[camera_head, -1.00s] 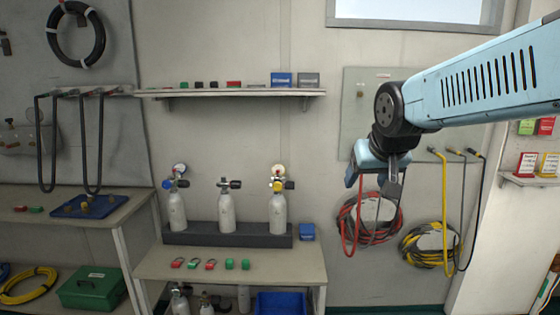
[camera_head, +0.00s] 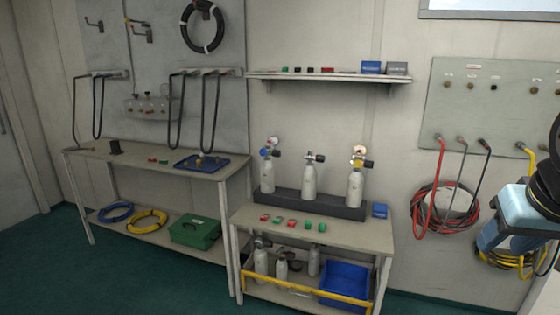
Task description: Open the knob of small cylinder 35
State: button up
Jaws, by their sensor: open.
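Three small grey cylinders stand upright in a dark rack (camera_head: 333,209) on the low bench. The left cylinder (camera_head: 267,178) has a blue and black valve top and a gauge. The middle cylinder (camera_head: 309,183) has a black knob (camera_head: 319,158). The right cylinder (camera_head: 354,190) has a yellow and black valve top (camera_head: 362,163) and a gauge. No number is readable, so I cannot tell which is 35. My gripper (camera_head: 490,240) is at the right edge, partly out of frame, well right of the cylinders. It is open and holds nothing visible; its fingertips are unclear.
A shelf (camera_head: 330,78) juts out above the cylinders. Small red and green items lie along the bench (camera_head: 350,234) front. Coiled red hose (camera_head: 443,212) hangs between bench and arm. Green floor (camera_head: 150,270) is open at left.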

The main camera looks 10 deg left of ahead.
aim_at(276, 153)
jog(key=z, duration=0.1)
jog(key=i, duration=1.05)
jog(key=u, duration=0.6)
